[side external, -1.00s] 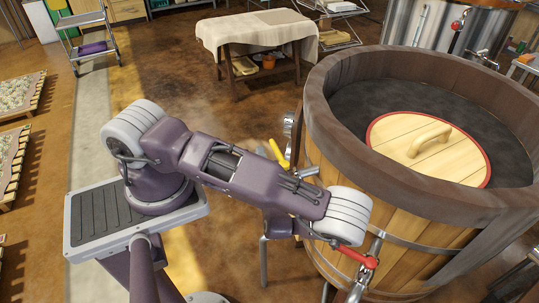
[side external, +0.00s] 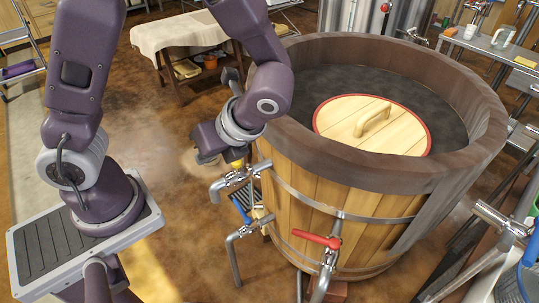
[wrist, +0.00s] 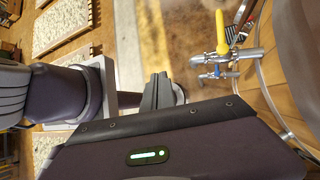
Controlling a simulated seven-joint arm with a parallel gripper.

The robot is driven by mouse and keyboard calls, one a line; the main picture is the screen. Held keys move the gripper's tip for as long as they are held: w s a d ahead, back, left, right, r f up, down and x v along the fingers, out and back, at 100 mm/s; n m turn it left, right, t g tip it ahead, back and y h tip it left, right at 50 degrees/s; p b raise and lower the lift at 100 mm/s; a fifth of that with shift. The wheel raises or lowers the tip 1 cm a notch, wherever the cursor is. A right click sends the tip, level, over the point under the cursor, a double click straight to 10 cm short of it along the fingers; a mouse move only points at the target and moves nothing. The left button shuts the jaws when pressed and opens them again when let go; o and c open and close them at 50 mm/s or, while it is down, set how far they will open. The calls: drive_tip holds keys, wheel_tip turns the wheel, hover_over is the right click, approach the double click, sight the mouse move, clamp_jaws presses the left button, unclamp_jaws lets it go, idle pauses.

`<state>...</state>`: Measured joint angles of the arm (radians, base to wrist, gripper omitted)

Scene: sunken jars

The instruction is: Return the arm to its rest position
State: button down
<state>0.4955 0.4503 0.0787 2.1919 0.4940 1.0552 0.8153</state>
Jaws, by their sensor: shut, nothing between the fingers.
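My gripper (wrist: 157,92) shows in the wrist view with its two dark fingers together and nothing between them. In the side external view my arm is raised, with its upper bend out of the top of the frame. Its purple wrist end hangs just left of the wooden vat, near the yellow-handled tap (side external: 237,166). The fingertips are hard to make out there. The same tap shows to the right of the fingers in the wrist view (wrist: 221,45), apart from them.
The wooden vat (side external: 340,195) holds dark contents and a round, red-rimmed wooden lid (side external: 400,135). A red-handled tap (side external: 328,245) juts from its front. A cloth-covered table (side external: 180,32) stands behind. Brown floor (side external: 150,130) is open between my base and the vat.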

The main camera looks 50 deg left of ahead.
drive_tip(key=s+d+r+n+t+h, duration=0.1)
drive_tip(key=s+r+n+t+h, duration=0.1)
drive_tip(key=r+n, duration=0.5)
drive_tip(key=s+d+r+n+t+h, duration=0.1)
drive_tip(key=s+r+n+t+h, duration=0.2)
drive_tip(key=n, duration=0.8)
wheel_tip(320, 180, up, 5)
drive_tip(key=t+h, duration=0.2)
drive_tip(key=t, duration=0.1)
drive_tip(key=shift+d+f, duration=0.15)
drive_tip(key=shift+d, duration=0.1)
